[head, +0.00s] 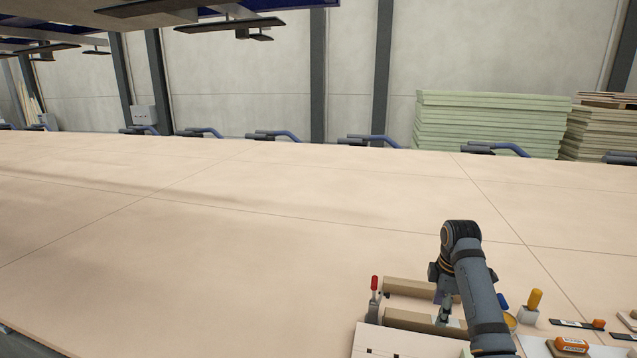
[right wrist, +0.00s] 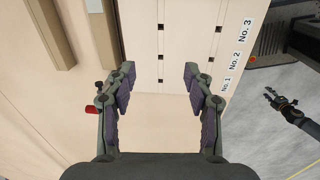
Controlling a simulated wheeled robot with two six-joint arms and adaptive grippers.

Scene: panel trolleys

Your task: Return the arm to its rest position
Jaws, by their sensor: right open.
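My right arm reaches in from the lower right in the head view. Its right gripper (head: 444,312) points down over the fixture at the bench's near edge, partly hidden by the arm. In the right wrist view my right gripper (right wrist: 160,74) has its two fingers wide apart with nothing between them. Below it lies a pale slotted board (right wrist: 188,50), which also shows in the head view (head: 385,343).
Wooden blocks (head: 421,290) and a red-handled clamp (head: 374,290) stand close to my right gripper. The wide tabletop (head: 230,240) is clear. Green panels (head: 490,120) are stacked behind.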

